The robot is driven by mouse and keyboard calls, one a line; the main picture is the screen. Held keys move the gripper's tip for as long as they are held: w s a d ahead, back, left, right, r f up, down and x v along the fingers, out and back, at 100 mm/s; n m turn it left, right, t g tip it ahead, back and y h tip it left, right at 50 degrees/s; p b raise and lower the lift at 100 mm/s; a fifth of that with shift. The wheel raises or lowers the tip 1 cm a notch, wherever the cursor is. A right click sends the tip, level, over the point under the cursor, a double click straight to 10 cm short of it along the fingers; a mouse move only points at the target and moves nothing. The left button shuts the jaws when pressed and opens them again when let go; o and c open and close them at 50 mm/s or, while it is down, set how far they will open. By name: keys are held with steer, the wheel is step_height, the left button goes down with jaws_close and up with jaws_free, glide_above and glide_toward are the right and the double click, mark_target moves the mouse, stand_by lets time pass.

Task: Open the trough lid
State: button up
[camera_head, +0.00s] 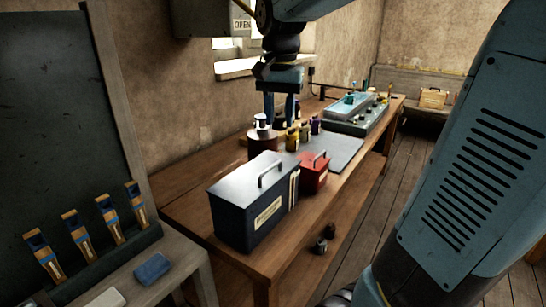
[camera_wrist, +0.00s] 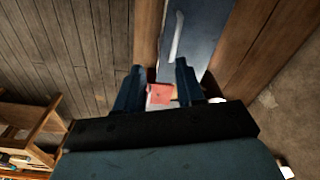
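My gripper (camera_head: 279,110) points down over the workbench, above and behind the dark blue box. Its two fingers are apart with nothing visible between them. In the wrist view my open gripper (camera_wrist: 158,85) has the red box (camera_wrist: 160,94) showing beyond its fingers and the blue box (camera_wrist: 192,35) with its pale handle above. A long grey-green unit (camera_head: 345,128) lies farther back on the bench, with a light blue panel (camera_head: 350,106) and small teal pieces on top. This may be the trough; I cannot tell whether the panel is its lid. The gripper is well apart from it.
The blue box (camera_head: 255,210) and red box (camera_head: 314,177) stand on the bench (camera_head: 185,190). A brown pot (camera_head: 262,144) and several small coloured jars (camera_head: 292,141) stand near my gripper. A grey mat (camera_head: 345,150) has bare room. Floor is clear right of the bench.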

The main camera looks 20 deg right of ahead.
steer(key=w+a+m+g+h, duration=0.1)
steer(key=w+m+g, duration=0.15)
steer(key=w, duration=0.45)
steer(key=m, duration=0.1)
glide_above(272, 175)
step_height(272, 175, down, 14)
steer(key=shift+s+f, duration=0.1)
steer(key=shift+f, duration=0.05)
steer(key=shift+a, duration=0.1)
jaws_close()
stand_by(0.3)
stand_by(0.4)
